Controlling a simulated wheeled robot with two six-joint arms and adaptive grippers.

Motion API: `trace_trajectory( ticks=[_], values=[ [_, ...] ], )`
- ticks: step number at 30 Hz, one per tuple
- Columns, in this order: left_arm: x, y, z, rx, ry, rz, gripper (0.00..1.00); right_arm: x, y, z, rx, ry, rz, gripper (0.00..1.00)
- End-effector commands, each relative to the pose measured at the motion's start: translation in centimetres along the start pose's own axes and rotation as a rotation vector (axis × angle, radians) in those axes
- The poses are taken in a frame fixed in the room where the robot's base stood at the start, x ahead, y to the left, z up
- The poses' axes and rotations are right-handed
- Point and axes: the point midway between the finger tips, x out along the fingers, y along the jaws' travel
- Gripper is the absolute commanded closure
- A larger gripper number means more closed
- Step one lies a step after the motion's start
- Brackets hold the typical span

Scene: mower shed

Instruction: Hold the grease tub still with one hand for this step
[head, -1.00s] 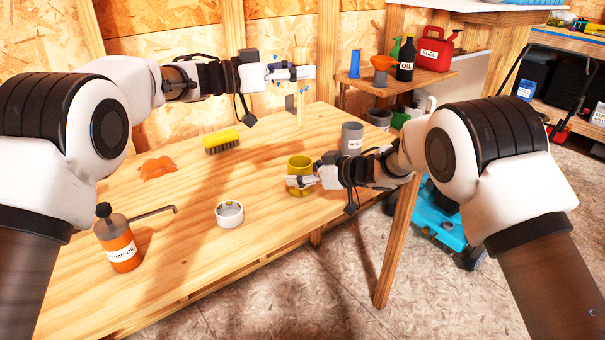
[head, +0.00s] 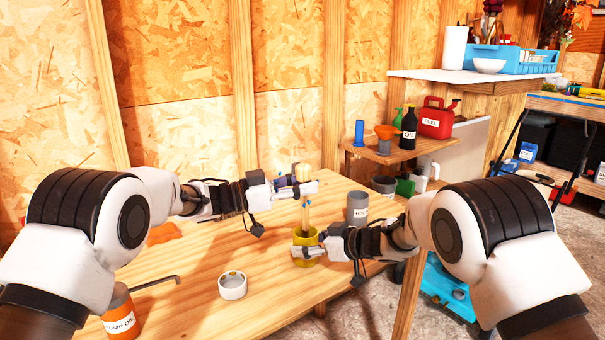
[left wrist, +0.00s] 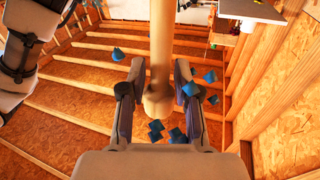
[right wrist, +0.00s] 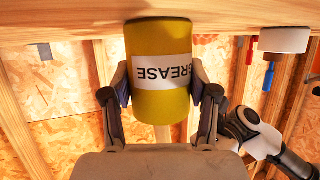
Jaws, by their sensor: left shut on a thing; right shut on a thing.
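The yellow grease tub (head: 305,258) stands upright on the bench. In the right wrist view the tub (right wrist: 160,90) shows upside down, with its GREASE label between the fingers. My right gripper (head: 304,251) is shut on the tub's side. My left gripper (head: 300,187) is above the tub, shut on an upright round wooden stick (head: 306,215). The stick also shows between the left fingers in the left wrist view (left wrist: 161,55). Its lower end is at the tub's mouth; how deep it reaches is hidden. Small blue bits (left wrist: 156,127) show around the left fingers.
An orange cloth (head: 163,233) lies behind my left arm. A grey can (head: 357,207) stands close behind my right gripper.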

Motion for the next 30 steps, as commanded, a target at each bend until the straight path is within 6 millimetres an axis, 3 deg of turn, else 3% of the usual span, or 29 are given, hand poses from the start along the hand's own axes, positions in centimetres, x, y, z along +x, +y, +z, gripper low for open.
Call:
trace_trajectory(
  ticks=[19, 30],
  values=[
    [-0.4, 0.5, 6.2, -0.002, -0.001, 0.001, 1.00, 0.0, 0.0, 0.1, 0.001, -0.001, 0.000, 0.80],
    [-0.5, 0.6, 7.7, 0.000, 0.000, 0.000, 1.00, 0.0, 0.0, 0.1, 0.000, -0.001, 0.000, 0.80]
  ],
)
